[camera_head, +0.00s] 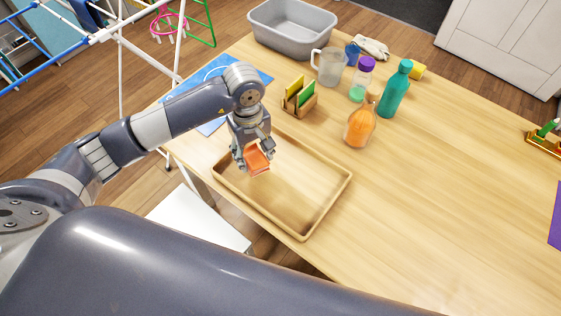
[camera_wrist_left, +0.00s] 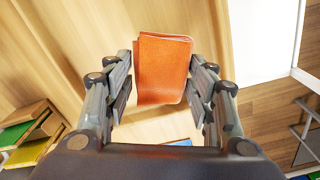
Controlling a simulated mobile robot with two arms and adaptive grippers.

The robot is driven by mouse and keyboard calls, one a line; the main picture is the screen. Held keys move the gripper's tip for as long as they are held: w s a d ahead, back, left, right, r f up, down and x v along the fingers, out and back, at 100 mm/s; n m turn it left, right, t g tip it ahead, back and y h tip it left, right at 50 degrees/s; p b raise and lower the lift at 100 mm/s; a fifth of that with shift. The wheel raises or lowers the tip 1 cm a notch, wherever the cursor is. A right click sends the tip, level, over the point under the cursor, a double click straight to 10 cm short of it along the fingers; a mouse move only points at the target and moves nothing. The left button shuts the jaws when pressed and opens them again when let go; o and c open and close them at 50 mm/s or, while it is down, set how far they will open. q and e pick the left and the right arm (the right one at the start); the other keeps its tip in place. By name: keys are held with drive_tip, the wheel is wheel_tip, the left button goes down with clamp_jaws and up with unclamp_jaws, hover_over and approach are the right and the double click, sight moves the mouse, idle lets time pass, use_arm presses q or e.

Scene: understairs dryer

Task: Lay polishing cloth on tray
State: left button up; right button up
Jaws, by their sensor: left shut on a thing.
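The polishing cloth (camera_head: 257,160) is a small folded orange piece. My left gripper (camera_head: 254,153) is shut on it and holds it over the left part of the wooden tray (camera_head: 313,219). In the left wrist view the cloth (camera_wrist_left: 163,68) sits between the two fingers of my left gripper (camera_wrist_left: 160,88). The tray is a shallow rectangle with a raised rim and looks empty. I cannot tell how far the cloth is above the tray floor. My right gripper does not show.
A wooden holder (camera_head: 299,105) with yellow and green pieces stands behind the tray. An orange flask (camera_head: 360,126), a teal bottle (camera_head: 395,90), a purple-capped bottle (camera_head: 362,80), a clear jug (camera_head: 330,66) and a grey tub (camera_head: 291,28) stand farther back. The table's right side is mostly clear.

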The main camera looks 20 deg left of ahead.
use_arm(q)
drive_tip(key=p, duration=0.1)
approach(280, 175)
drive_tip(key=shift+a+f, duration=0.4)
drive_tip(key=shift+a, duration=0.25)
drive_tip(key=shift+a+f, duration=0.45)
drive_tip(key=shift+a, duration=0.15)
drive_tip(key=shift+d+f, duration=0.2)
drive_tip(key=shift+d, duration=0.85)
drive_tip(key=f, duration=0.1)
drive_tip(key=f+p, duration=0.1)
drive_tip(key=f, duration=0.1)
drive_tip(key=shift+d+p, duration=0.25)
drive_tip(key=shift+p, duration=0.15)
drive_tip(key=shift+w+f, duration=0.1)
drive_tip(key=shift+f, duration=0.4)
drive_tip(key=o, duration=1)
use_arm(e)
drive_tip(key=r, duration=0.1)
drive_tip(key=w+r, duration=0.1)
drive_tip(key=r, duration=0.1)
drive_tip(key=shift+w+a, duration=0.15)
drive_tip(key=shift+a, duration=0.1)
